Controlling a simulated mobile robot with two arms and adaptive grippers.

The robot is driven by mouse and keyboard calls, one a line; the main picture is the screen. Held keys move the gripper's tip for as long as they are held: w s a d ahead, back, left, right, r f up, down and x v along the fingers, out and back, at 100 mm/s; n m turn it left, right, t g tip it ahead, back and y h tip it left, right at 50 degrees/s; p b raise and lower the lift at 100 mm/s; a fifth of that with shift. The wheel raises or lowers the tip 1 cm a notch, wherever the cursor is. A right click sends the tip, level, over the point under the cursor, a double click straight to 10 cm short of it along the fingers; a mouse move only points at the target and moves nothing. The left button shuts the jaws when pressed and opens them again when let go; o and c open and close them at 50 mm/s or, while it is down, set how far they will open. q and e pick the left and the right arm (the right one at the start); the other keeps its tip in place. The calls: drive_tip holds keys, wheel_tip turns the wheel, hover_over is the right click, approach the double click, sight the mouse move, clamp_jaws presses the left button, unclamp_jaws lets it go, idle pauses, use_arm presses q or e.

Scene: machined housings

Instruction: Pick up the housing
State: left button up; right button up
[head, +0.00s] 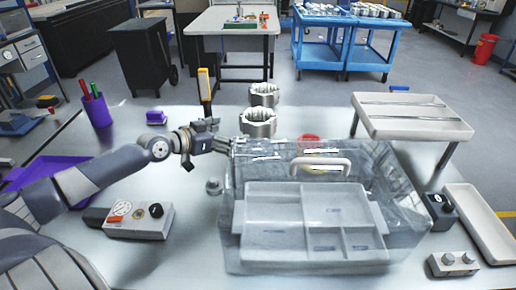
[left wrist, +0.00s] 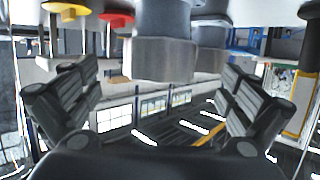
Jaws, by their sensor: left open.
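Two grey metal housings, short open cylinders with notched inner walls, stand on the table behind the clear case. The nearer housing (head: 258,126) is in front of the farther housing (head: 264,97). My left gripper (head: 221,136) is open and empty, just left of the nearer housing and apart from it. In the left wrist view, which appears upside down, a housing (left wrist: 165,60) lies ahead between the two spread fingers. The other housing (left wrist: 210,60) is partly hidden behind it, to the right. My right gripper is not in view.
A clear case (head: 410,215) with a handle and compartment tray fills the front middle, close to my left gripper. A red object (head: 308,142) is behind it. A raised white tray (head: 412,115) stands right. A purple pen cup (head: 97,110) and a gauge box (head: 140,220) are left.

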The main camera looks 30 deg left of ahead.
sight(255, 135)
use_arm(q)
drive_tip(key=shift+f+b, duration=0.95)
drive_tip(key=shift+f, duration=0.55)
drive_tip(key=shift+w+d+f, duration=0.1)
drive_tip(key=shift+w+f, duration=0.05)
drive_tip(key=shift+w, duration=0.55)
drive_tip(key=shift+w+d+f, duration=0.15)
drive_tip(key=shift+w+d, duration=0.1)
drive_tip(key=shift+w, duration=0.45)
drive_tip(key=shift+p+x, duration=0.65)
drive_tip(key=shift+x, duration=3.3)
drive_tip(key=shift+f, duration=0.2)
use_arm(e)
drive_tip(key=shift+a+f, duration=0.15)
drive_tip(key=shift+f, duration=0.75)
use_arm(q)
drive_tip(key=shift+s, duration=0.1)
drive_tip(key=c, duration=1.2)
drive_tip(key=shift+a+r, duration=0.15)
drive_tip(key=shift+r, duration=0.1)
drive_tip(key=shift+c, duration=1.4)
